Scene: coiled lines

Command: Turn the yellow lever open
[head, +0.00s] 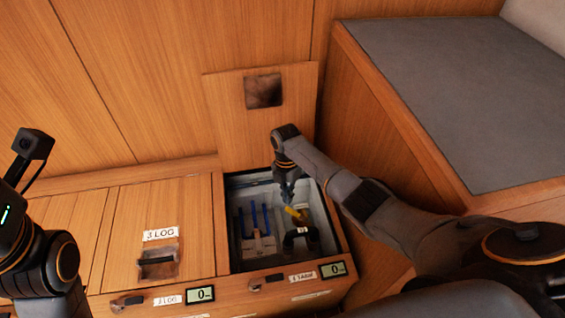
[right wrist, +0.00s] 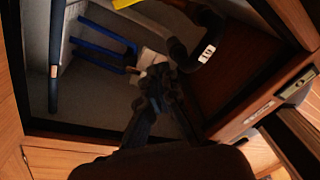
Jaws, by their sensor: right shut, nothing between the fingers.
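The yellow lever (head: 292,212) is inside an open compartment in the bench, near a black hose piece with a white tag. A yellow piece (right wrist: 124,3) also shows at the top edge of the right wrist view. My right gripper (head: 287,192) reaches down into the compartment, just above the lever in the head view. Its fingers (right wrist: 154,82) are shut and empty in the right wrist view. I cannot tell whether they touch the lever. My left arm is at the left edge; its fingers are not in view.
Blue handles (head: 254,219) stand left of the lever. The tagged black hose (right wrist: 203,58) is close to my right fingers. The compartment's raised wooden lid (head: 225,115) stands behind. A grey-topped bench (head: 465,100) rises at the right. A closed wooden lid (head: 190,215) lies left of the opening.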

